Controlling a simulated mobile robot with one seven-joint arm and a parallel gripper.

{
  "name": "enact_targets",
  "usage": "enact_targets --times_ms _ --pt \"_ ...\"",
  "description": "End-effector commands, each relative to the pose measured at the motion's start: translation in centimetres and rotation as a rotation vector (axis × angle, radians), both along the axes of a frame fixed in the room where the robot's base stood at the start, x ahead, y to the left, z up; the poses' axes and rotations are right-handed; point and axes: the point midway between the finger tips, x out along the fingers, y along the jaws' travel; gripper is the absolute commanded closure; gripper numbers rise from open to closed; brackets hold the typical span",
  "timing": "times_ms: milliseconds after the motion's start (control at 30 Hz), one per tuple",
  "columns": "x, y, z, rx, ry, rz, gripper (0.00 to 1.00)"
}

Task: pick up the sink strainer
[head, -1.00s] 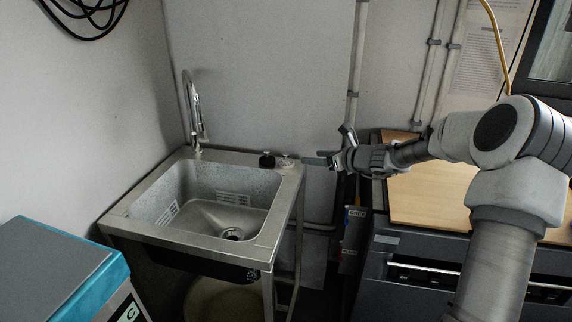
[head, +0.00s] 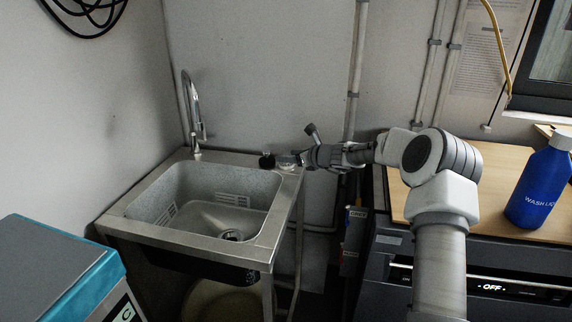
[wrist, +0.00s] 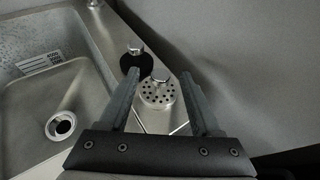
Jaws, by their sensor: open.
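The sink strainer (wrist: 158,95) is a round perforated metal disc with a knob on top. It rests on the back right corner of the steel sink's rim. In the head view the strainer (head: 287,161) is small, just left of my gripper (head: 300,159), which reaches in from the right at the rim's corner. In the wrist view my gripper (wrist: 160,92) is open. Whether the fingers are level with the strainer I cannot tell.
A black stopper (wrist: 134,57) with a metal knob sits close beside the strainer. The sink basin (head: 205,205) with its drain is to the left, the faucet (head: 193,110) behind. The wall is close behind the rim. A blue bottle (head: 540,182) stands on the wooden top at right.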

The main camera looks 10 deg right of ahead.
Motion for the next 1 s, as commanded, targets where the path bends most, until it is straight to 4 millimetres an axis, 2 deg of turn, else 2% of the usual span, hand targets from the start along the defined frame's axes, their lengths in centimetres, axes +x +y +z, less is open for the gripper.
enact_targets --times_ms 233,267,600,1000 --pt "0.14 0.02 -0.03 0.000 0.000 -0.001 0.35" --pt "0.14 0.02 -0.03 0.000 0.000 -0.001 0.39" --pt "0.13 0.03 -0.01 0.000 0.000 -0.001 1.00" --pt "0.13 0.03 0.15 -0.001 -0.002 -0.001 1.00"
